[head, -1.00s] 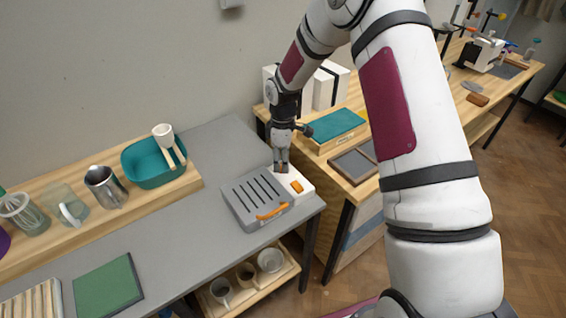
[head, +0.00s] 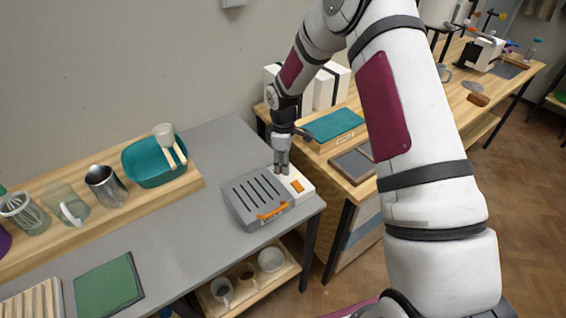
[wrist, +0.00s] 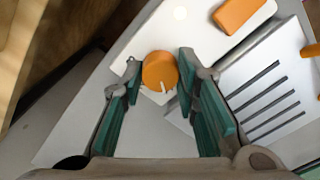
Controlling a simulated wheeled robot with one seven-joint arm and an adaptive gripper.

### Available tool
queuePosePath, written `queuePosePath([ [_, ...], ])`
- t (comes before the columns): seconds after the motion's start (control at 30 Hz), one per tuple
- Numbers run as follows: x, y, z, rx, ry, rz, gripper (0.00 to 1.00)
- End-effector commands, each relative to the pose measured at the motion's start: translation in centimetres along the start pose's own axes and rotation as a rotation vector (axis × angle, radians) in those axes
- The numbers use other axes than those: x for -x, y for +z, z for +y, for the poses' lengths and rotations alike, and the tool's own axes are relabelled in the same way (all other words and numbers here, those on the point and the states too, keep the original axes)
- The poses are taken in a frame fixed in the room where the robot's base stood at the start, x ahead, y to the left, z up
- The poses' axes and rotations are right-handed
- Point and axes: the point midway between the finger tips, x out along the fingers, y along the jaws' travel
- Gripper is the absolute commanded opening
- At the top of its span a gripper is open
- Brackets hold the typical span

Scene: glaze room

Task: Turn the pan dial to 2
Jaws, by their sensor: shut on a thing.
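The orange round dial (wrist: 159,71) sits between my fingertips in the wrist view, with a short pale pointer mark at its lower edge. My gripper (wrist: 160,66) is shut on the dial, one finger on each side. In the head view my gripper (head: 281,169) points down at the white control panel (head: 305,190), and its fingers hide the dial. The grey slotted pan (head: 256,196) with an orange handle (head: 272,212) adjoins the panel. I cannot read any numbers around the dial.
An orange block-shaped control (head: 297,186) sits on the panel near the dial. A teal basin (head: 150,168), a metal pitcher (head: 105,187) and jars stand on the wooden shelf at left. The grey tabletop (head: 215,150) behind the pan is clear.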

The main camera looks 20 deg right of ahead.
Motion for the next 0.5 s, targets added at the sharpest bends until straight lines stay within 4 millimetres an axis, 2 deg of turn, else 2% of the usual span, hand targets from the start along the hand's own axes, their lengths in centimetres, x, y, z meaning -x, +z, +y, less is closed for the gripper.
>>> queuePosePath([
  [0.27, -0.10, -0.04, 0.03, -0.153, 0.000, -0.001, 0.01],
  [0.5, -0.13, -0.05, 0.05, -0.372, 0.000, -0.001, 0.01],
])
